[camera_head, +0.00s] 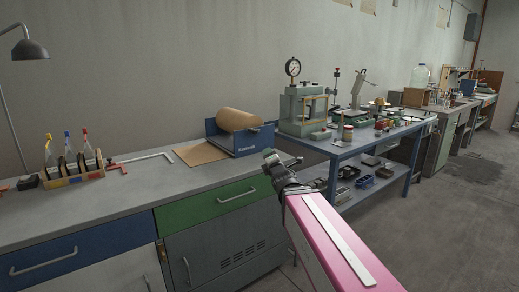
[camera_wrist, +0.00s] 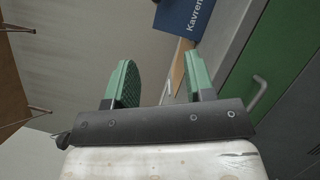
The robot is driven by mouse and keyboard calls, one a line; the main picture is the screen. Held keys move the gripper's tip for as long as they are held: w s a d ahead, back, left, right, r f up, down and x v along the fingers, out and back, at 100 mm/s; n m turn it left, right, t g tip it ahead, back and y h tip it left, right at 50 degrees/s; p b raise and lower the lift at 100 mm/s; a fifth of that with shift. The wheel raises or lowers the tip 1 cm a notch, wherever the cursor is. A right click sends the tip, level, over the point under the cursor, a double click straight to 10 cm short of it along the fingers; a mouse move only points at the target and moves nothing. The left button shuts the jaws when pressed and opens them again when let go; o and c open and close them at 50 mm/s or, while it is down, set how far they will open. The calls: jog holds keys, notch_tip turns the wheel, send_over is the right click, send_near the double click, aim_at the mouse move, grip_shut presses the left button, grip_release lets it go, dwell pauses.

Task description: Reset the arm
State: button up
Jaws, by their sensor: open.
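My gripper (camera_wrist: 157,76) shows in the wrist view with its two green fingers well apart and nothing between them. In the head view, my pink arm reaches up from the lower right, and the dark gripper end (camera_head: 269,155) is at the front edge of the grey bench (camera_head: 125,205), by its right corner. From the head camera it appears just in front of the blue paper-roll holder (camera_head: 243,142), and I cannot tell the exact gap.
A green drawer (camera_head: 205,205) with a handle is below the bench top. A rack of bottles (camera_head: 74,170) stands on the left, with a lamp (camera_head: 29,50) behind. A blue table (camera_head: 350,146) with a press (camera_head: 303,108) is at the right. Floor at far right is clear.

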jog(key=s+d+f+m+g+h, duration=0.1)
jog(key=d+f+m+g+h, duration=0.15)
jog(key=f+m, duration=0.35)
jog(key=s+d+f+m+g+h, duration=0.1)
jog(key=s+d+f+m+g, duration=0.2)
jog(key=f, duration=0.6)
jog(key=d+f+m+g+h, duration=0.1)
jog(key=d+f+m+g, duration=0.35)
jog(key=f, duration=0.25)
jog(key=s+d+f+m+g, duration=0.2)
jog(key=s+f+m+g, duration=0.2)
jog(key=s+f+m, duration=0.2)
jog(key=s+d+f+m+g, duration=0.2)
jog(key=s+f+m+g, duration=0.2)
jog(key=s+f+m, duration=0.2)
jog(key=s, duration=0.2)
jog(key=shift+s+d+g, duration=0.3)
jog(key=shift+d+g, duration=0.1)
jog(key=shift+c, duration=0.6)
jog(key=shift+a, duration=0.15)
